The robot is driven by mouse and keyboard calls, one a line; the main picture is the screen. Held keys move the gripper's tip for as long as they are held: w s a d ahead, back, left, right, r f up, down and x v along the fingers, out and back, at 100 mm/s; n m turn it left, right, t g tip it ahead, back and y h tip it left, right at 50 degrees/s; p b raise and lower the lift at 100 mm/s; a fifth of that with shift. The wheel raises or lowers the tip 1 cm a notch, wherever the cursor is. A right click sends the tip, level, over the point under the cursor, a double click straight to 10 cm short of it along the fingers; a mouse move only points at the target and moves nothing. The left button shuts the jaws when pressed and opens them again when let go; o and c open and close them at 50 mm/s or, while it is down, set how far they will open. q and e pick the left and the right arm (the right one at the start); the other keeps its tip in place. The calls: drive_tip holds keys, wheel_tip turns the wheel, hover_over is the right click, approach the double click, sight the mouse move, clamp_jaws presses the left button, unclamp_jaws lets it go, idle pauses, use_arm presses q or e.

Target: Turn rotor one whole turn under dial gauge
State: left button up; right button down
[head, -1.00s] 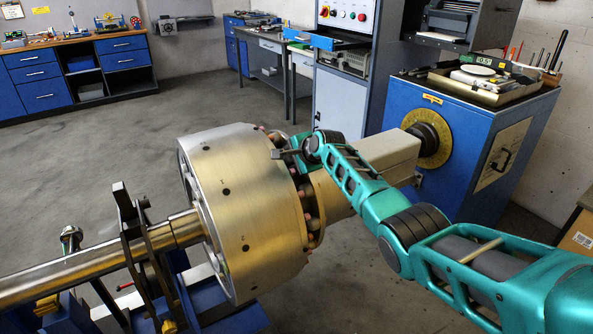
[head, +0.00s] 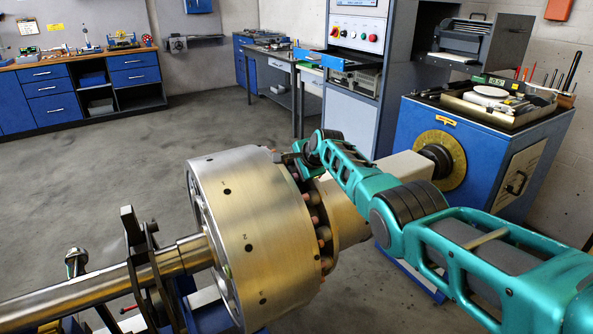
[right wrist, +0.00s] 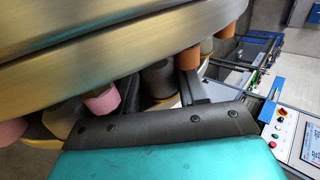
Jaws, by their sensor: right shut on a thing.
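The rotor (head: 235,215) is a large brass-and-steel drum with dark holes on its rim, lying on a horizontal steel shaft (head: 100,287). Pegs with pink and orange-brown ends (head: 320,232) ring its right side. My right gripper (head: 289,158) is at the upper right edge of the rotor, among these pegs. In the right wrist view its fingers (right wrist: 165,88) are shut around a dark grey peg (right wrist: 158,78) beside the rotor's rim (right wrist: 120,52). My left gripper is out of view. I cannot make out a dial gauge.
A dark bearing stand (head: 140,255) carries the shaft at lower left. A blue drive cabinet (head: 415,125) with a yellow dial disc (head: 442,160) stands at right, tools on top. A control cabinet (head: 350,105) stands behind. The floor at left is open.

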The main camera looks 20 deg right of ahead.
drive_tip(key=shift+s+a+f+g, duration=0.15)
drive_tip(key=shift+s+f, duration=0.05)
drive_tip(key=shift+f, duration=0.2)
drive_tip(key=shift+s+a+f+g, duration=0.1)
drive_tip(key=shift+s+f+g, duration=0.05)
drive_tip(key=shift+f, duration=0.25)
drive_tip(key=c, duration=0.6)
unclamp_jaws()
drive_tip(key=shift+c, duration=0.2)
drive_tip(key=shift+s+r, duration=0.1)
drive_tip(key=shift+r, duration=0.05)
drive_tip(key=shift+s+d+r+p, duration=0.1)
drive_tip(key=shift+s+r+p, duration=0.2)
drive_tip(key=shift+r+p, duration=0.5)
drive_tip(key=shift+s+d+r+p, duration=0.2)
drive_tip(key=shift+s+r+p, duration=0.2)
drive_tip(key=shift+p, duration=0.3)
drive_tip(key=v, duration=1)
drive_tip(key=shift+r, duration=0.4)
drive_tip(key=shift+s, duration=0.1)
